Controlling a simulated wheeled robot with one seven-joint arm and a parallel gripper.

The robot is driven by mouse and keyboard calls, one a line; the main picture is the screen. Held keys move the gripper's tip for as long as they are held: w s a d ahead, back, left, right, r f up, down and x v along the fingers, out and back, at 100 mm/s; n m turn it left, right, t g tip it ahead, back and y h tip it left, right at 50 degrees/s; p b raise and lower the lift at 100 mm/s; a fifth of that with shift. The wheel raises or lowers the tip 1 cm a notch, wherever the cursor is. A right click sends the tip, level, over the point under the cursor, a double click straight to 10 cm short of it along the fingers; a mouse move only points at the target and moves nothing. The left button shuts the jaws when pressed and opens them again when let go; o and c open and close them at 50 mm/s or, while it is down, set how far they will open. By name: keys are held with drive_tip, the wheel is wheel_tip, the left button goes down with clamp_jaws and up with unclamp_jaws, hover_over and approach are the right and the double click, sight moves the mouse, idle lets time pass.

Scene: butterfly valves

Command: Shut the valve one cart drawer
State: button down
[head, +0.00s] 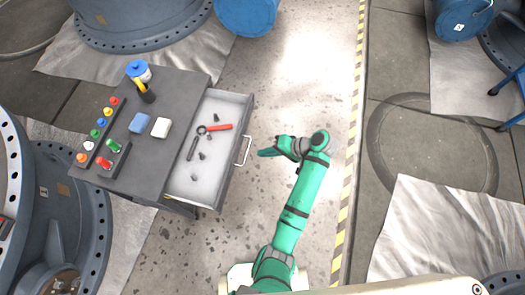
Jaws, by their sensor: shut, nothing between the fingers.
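The cart (176,98) is dark grey and stands left of my arm. Its drawer (183,196) is pulled out toward the right, with a pale inside and a silver bar handle (243,151) on its front. A red-handled tool (219,128), a dark tool (193,148) and several small dark pieces lie in the drawer. My gripper (263,153) is shut and empty. It points left at the handle from a short way to the right, with a small gap showing between them.
On the cart top are a blue block (140,123), a white block (161,127), a blue-lidded container (138,70) and a rack of coloured caps (101,130). Large blue flanged valve parts (140,20) stand around. Bare floor (300,75) lies right of the cart, up to a yellow-black stripe.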

sight(235, 153)
drive_tip(key=x, duration=0.3)
drive_tip(key=r+x, duration=0.1)
drive_tip(key=x, duration=0.2)
drive_tip(key=a+x, duration=0.1)
drive_tip(key=x, duration=0.2)
drive_tip(key=shift+w+a, duration=0.4)
drive_tip(key=shift+a, duration=0.4)
drive_tip(key=shift+w, duration=0.1)
